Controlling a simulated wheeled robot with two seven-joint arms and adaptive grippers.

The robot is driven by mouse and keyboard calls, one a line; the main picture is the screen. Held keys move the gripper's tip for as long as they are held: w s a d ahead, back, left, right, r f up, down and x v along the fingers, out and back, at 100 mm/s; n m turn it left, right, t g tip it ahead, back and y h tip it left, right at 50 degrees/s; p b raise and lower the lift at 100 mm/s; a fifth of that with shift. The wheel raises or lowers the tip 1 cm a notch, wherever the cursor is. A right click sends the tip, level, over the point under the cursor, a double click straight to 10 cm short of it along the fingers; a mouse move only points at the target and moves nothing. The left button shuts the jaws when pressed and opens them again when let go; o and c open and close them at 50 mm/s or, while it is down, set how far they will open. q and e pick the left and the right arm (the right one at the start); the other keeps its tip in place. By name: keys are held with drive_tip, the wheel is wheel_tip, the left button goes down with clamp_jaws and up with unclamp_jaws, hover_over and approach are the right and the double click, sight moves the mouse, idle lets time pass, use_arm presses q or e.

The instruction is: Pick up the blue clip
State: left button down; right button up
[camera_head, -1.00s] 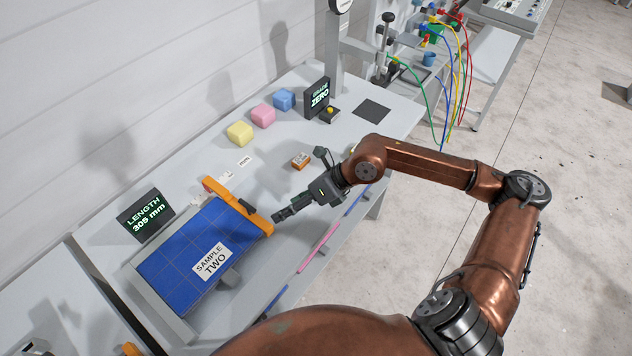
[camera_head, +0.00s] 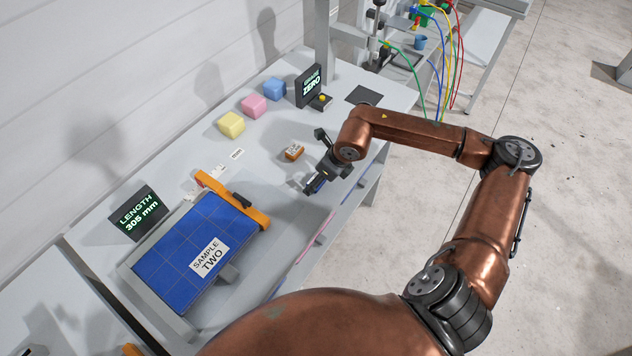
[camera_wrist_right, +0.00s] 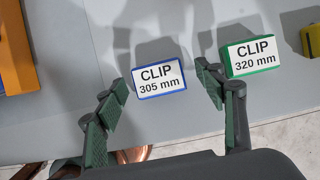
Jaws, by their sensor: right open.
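In the right wrist view, the blue clip (camera_wrist_right: 159,80) is a small block with blue edges and a white label reading "CLIP 305 mm". It lies on the grey table between the spread fingers of my right gripper (camera_wrist_right: 163,77). The gripper is open and I see no grip on the clip. In the head view, my right gripper (camera_head: 312,188) is low over the table's front edge, with a bit of blue beside its fingers. My left gripper is not in view.
A green clip (camera_wrist_right: 252,55) labelled "CLIP 320 mm" lies just right of the right finger. A yellow object (camera_wrist_right: 312,40) is cut off at the right edge. The orange bar (camera_head: 234,200) crosses the blue sample (camera_head: 190,250).

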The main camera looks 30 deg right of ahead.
drive_tip(key=c, duration=1.2)
drive_tip(key=shift+r, duration=0.15)
